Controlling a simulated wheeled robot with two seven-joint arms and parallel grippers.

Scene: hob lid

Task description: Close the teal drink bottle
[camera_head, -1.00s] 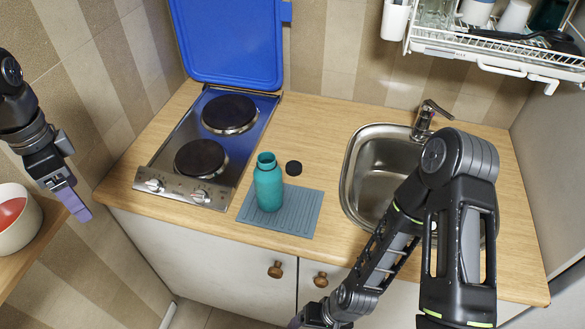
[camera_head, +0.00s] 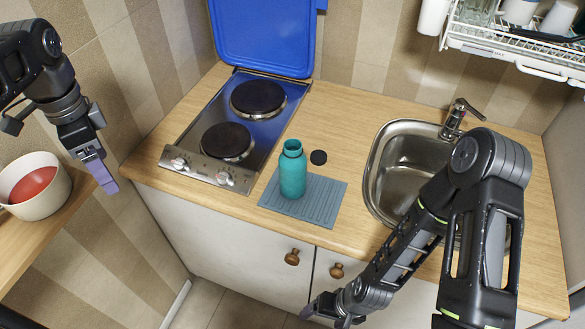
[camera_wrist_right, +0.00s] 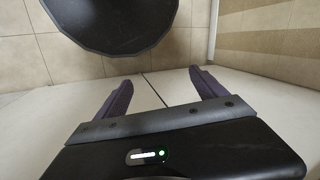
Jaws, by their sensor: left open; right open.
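The teal drink bottle (camera_head: 292,172) stands upright and uncapped on a grey-blue ribbed mat (camera_head: 325,202) on the counter. A small black cap (camera_head: 318,157) lies on the wood just behind and right of the bottle, apart from it. My left gripper (camera_head: 108,183) is open and empty at the left, beyond the counter's left end and well away from the bottle. My right gripper (camera_head: 325,318) is low in front of the cabinet doors, below the counter edge. In the right wrist view its fingers (camera_wrist_right: 160,95) are spread with nothing between them.
A two-plate hob (camera_head: 228,140) with a raised blue lid (camera_head: 262,38) is left of the bottle. A sink (camera_head: 400,180) with a tap (camera_head: 457,115) lies to the right. A dish rack (camera_head: 520,50) hangs above. A bowl (camera_head: 45,198) sits on a shelf at left.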

